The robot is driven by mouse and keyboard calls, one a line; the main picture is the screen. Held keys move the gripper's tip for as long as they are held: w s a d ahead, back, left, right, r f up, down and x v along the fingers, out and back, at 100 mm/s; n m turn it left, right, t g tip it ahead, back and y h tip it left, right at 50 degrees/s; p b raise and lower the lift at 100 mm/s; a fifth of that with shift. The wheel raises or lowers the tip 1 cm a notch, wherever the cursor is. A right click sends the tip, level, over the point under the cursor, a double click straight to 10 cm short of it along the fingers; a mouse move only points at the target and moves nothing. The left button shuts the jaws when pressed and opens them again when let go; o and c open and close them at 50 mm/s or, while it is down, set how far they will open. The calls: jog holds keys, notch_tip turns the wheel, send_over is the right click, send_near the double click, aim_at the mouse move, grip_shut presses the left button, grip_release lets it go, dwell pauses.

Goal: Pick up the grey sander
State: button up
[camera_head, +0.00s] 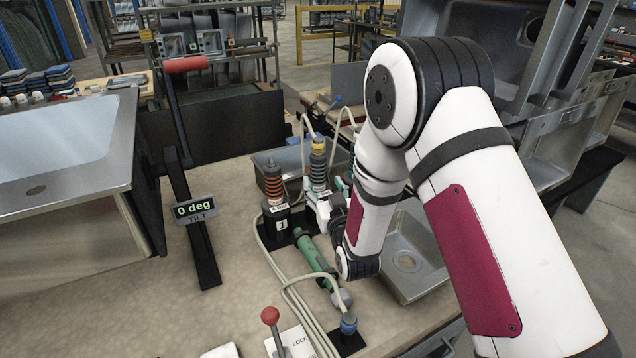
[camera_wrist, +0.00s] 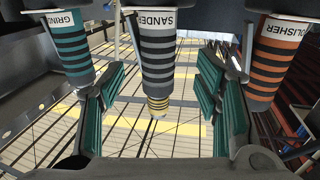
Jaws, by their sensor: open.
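The grey sander (camera_head: 318,170) stands upright in the head view, a ribbed handle with a yellow top. In the wrist view the sander (camera_wrist: 157,55) hangs into the picture from the top, with its label upside down. My gripper (camera_wrist: 160,90) is open, with one green-padded finger on each side of the sander. There is a visible gap on both sides, and I see no contact. In the head view my arm hides most of the gripper.
The orange polisher (camera_wrist: 275,55) and teal grinder (camera_wrist: 70,45) flank the sander closely. A green tool (camera_head: 312,252) with hoses lies in front. A steel sink (camera_head: 70,150) and the tilt stand (camera_head: 196,210) are at the left. A small basin (camera_head: 420,250) is at right.

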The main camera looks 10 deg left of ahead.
aim_at(320, 176)
jog(key=shift+x, duration=3.5)
jog(key=shift+d+f, duration=0.1)
jog(key=c, duration=1.4)
jog(key=shift+w, duration=0.1)
